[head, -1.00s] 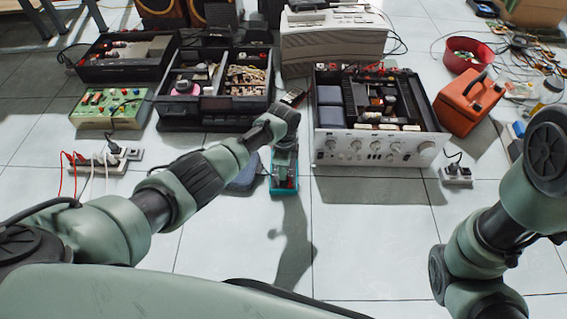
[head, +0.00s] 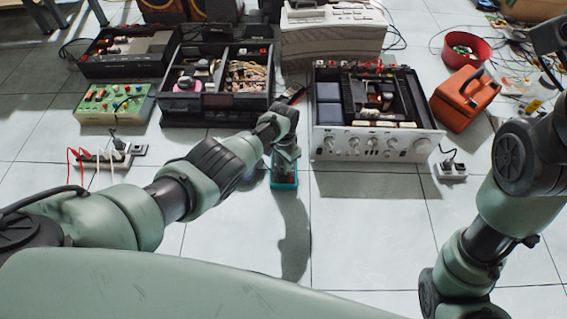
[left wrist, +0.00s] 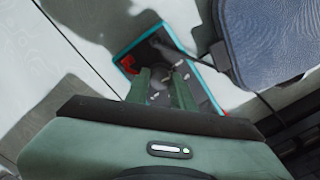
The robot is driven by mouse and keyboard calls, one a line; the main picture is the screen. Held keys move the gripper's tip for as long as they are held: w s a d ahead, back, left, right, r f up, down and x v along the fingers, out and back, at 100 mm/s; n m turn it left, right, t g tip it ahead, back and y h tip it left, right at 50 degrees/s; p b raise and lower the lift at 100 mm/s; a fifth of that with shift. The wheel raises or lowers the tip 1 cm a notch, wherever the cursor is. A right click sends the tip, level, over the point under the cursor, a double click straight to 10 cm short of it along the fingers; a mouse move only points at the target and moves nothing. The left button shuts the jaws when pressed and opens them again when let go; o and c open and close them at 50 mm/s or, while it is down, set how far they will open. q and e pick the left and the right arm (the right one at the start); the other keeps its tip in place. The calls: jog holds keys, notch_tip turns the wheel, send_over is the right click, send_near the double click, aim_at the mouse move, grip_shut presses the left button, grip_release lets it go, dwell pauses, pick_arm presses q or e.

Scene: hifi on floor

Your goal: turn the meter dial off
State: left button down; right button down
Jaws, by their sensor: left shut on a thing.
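The meter (head: 284,183) is a dark-faced device with a teal rim, lying on the floor in front of the two opened units. It also shows in the left wrist view (left wrist: 205,80), partly covered by my gripper. My left gripper (left wrist: 160,80) points down over the meter's face, its two green fingers shut on the dark dial (left wrist: 158,93) between them. The dial's markings and pointer are too small and covered to read. In the head view my left gripper (head: 287,151) hides most of the meter. My right arm is at the right edge, its gripper out of view.
A silver amplifier (head: 375,146) with knobs stands right of the meter, an opened black unit (head: 215,108) behind left. A blue-grey pouch (left wrist: 270,40) lies beside the meter. An orange case (head: 465,98) and a power strip (head: 105,158) are farther off. The front floor is clear.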

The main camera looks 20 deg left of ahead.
pick_arm(q)
jog(key=shift+n, duration=1.2)
jog(key=c, duration=1.2)
grip_release()
